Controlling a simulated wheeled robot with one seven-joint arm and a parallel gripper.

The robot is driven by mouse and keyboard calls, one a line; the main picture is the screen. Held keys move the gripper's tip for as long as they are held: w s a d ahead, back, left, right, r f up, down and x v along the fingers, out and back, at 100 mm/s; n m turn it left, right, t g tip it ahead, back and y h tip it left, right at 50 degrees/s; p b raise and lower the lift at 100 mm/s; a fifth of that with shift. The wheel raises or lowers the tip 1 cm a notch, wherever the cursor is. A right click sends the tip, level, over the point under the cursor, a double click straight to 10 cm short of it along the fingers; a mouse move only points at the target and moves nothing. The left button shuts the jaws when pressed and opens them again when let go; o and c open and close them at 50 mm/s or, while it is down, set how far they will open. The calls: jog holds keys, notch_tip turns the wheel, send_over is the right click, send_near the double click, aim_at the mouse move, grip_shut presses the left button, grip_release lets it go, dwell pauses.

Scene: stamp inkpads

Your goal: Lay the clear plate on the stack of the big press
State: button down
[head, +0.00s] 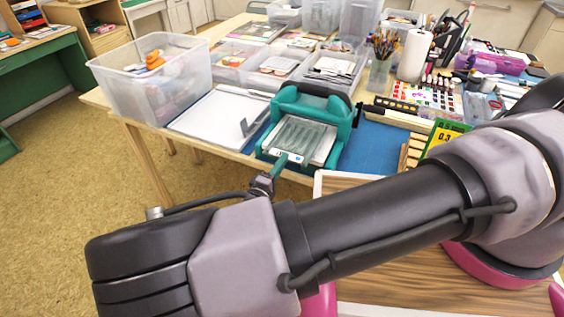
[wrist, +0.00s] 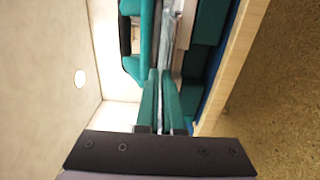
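The big press (head: 343,124) is a teal frame with a dark top bar, standing near the front edge of the table. The clear plate (head: 303,138) looks grey and see-through and lies level over the press bed. In the wrist view, the clear plate (wrist: 167,45) shows edge-on as a thin grey strip. My gripper (head: 280,163) reaches the plate's near edge from the front. In the wrist view, my gripper's green fingers (wrist: 161,78) are close together on that edge. The stack is mostly hidden under the plate; I cannot tell whether they touch.
A clear bin (head: 130,90) stands further left. A brush cup (head: 379,75) and a paint set (head: 433,96) are to the right. Blue mat (head: 370,150) shows beside the press.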

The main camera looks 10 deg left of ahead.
jog(key=shift+f, duration=0.35)
dwell(0.4)
jog(key=c, duration=1)
grip_release()
jog(key=shift+v, duration=2.5)
jog(key=v, duration=1)
jog(key=shift+s+a, duration=0.1)
jog(key=shift+s, duration=0.3)
